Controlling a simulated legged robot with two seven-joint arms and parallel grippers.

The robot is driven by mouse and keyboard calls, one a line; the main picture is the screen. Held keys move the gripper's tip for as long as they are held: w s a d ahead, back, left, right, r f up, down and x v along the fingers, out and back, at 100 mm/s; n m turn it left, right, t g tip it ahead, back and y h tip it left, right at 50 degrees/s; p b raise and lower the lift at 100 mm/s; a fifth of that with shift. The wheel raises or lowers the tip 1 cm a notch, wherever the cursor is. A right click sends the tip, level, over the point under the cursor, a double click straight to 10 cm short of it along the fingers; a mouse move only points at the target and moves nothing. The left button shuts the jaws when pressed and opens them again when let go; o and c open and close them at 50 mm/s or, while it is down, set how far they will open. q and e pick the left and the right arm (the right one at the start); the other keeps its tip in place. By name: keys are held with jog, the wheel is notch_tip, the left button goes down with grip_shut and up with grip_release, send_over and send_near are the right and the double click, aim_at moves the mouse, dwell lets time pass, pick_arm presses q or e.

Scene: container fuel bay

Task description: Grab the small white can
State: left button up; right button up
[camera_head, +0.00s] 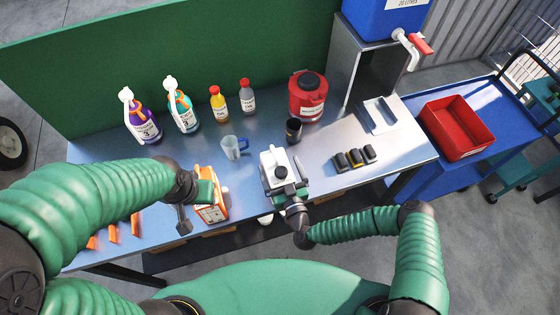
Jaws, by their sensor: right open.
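The small white can (272,158), with a black cap on top, stands near the front middle of the bench. My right gripper (282,174) is at the can, with its open fingers on the left and right sides of it. I cannot tell whether the fingers touch the can. My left gripper (194,195) is at an orange and white box (211,212) near the bench's front edge. Its fingers are partly hidden, so I cannot tell whether they hold the box.
A clear jug (232,148) and a dark cup (293,130) stand behind the can. A red container (308,96) and several bottles line the back. Small dark blocks (356,158) lie to the right. A red bin (457,127) sits on a blue cart (488,105).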

jog(key=shift+w+f, duration=0.35)
jog(key=shift+w, duration=0.45)
jog(key=s+r, duration=0.1)
jog(key=s+a, duration=0.1)
jog(key=s, duration=0.1)
jog(key=shift+a+r, duration=0.15)
jog(key=shift+r, duration=0.25)
jog(key=c, duration=0.5)
jog(key=shift+s+a, duration=0.1)
jog(key=shift+c, duration=1.1)
jog(key=shift+w+f, duration=0.15)
jog(key=shift+w, duration=0.05)
jog(key=shift+c, duration=1.1)
jog(key=shift+w+d+f, duration=0.35)
jog(key=shift+w, duration=0.15)
jog(key=c, duration=0.5)
jog(key=shift+d, duration=0.1)
jog(key=shift+c, duration=1.2)
pick_arm(q)
jog(key=shift+s+a+r, duration=0.1)
jog(key=shift+s+a, duration=0.15)
pick_arm(e)
jog(key=shift+s+r, duration=0.1)
jog(key=shift+s, duration=0.1)
jog(key=c, duration=0.4)
jog(key=shift+c, duration=0.2)
